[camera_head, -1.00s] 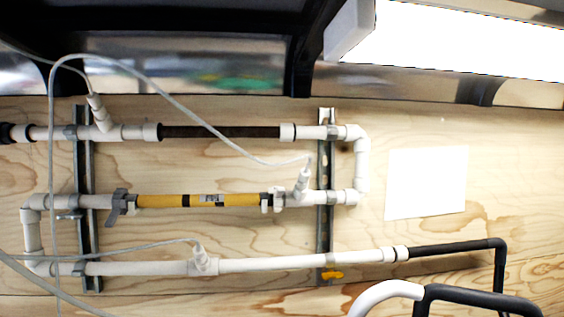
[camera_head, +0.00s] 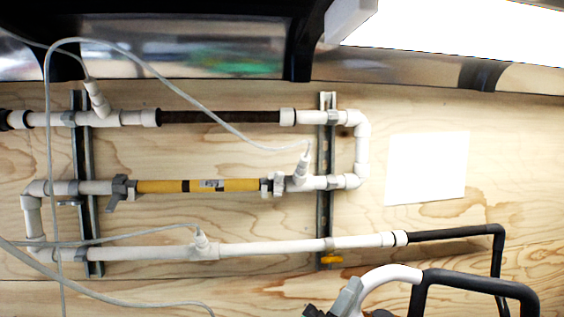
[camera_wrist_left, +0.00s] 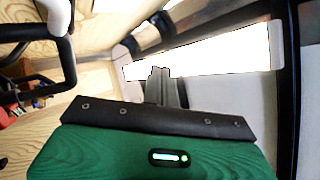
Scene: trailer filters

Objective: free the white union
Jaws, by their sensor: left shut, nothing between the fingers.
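White pipework with several white union-like collars is fixed to the plywood wall in the head view. White collars sit at the left end (camera_head: 151,118) and right end (camera_head: 288,117) of the dark pipe (camera_head: 220,117). Another white collar (camera_head: 400,238) joins the lowest white pipe to a black pipe. I cannot tell which one is the task's union. A yellow filter (camera_head: 160,186) lies in the middle row, with a grey valve (camera_head: 119,190) at its left.
Thin white cables (camera_head: 178,94) loop across the pipes. Metal rails (camera_head: 325,215) hold the pipework; a small yellow handle (camera_head: 331,259) is on the right one. A blank white sheet (camera_head: 427,165) is at right.

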